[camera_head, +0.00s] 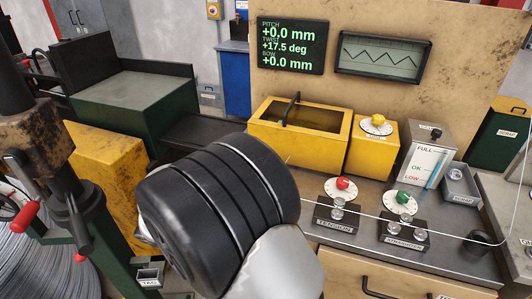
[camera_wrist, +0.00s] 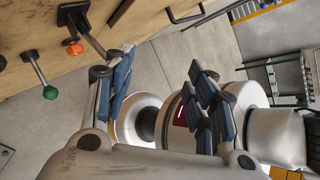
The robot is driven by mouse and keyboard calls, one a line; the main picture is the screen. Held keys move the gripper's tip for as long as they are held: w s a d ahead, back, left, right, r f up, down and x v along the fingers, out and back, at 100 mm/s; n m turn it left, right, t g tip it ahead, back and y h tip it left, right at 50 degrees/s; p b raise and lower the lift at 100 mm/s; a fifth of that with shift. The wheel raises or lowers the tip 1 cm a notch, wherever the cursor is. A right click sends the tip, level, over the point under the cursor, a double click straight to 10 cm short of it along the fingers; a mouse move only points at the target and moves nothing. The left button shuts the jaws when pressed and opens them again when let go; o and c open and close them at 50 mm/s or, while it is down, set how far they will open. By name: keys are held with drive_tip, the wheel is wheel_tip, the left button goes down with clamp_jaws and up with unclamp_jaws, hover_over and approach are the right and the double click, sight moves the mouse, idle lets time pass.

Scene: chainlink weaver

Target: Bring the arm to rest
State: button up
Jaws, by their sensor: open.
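My gripper (camera_wrist: 160,68) is open in the wrist view, its two blue-padded fingers well apart. Nothing is held between them. Behind the fingers show concrete floor and pale rounded parts that look like my own body. In the head view a dark ribbed joint and a pale link of my arm fill the lower middle, in front of the machine bench. The gripper itself does not show in the head view.
The bench carries a yellow box (camera_head: 299,138), a tension control (camera_head: 338,213) and a straighten control (camera_head: 403,231). A wire (camera_head: 459,231) runs across it at the right. In the wrist view an orange-knobbed lever (camera_wrist: 75,48) and a green-knobbed lever (camera_wrist: 50,92) stick out near the left finger.

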drive_tip(key=s+d+r+m+t+y, duration=0.2)
drive_tip(key=s+d+r+m+y, duration=0.3)
drive_tip(key=m, duration=0.8)
drive_tip(key=s+d+r+m+t+y, duration=0.2)
drive_tip(key=s+d+r+m+y, duration=0.3)
drive_tip(key=m, duration=0.8)
drive_tip(key=s+d+r, duration=0.2)
drive_tip(key=d+r, duration=0.2)
drive_tip(key=shift+s+d+r+y, duration=0.3)
drive_tip(key=shift+d, duration=0.1)
idle(1.0)
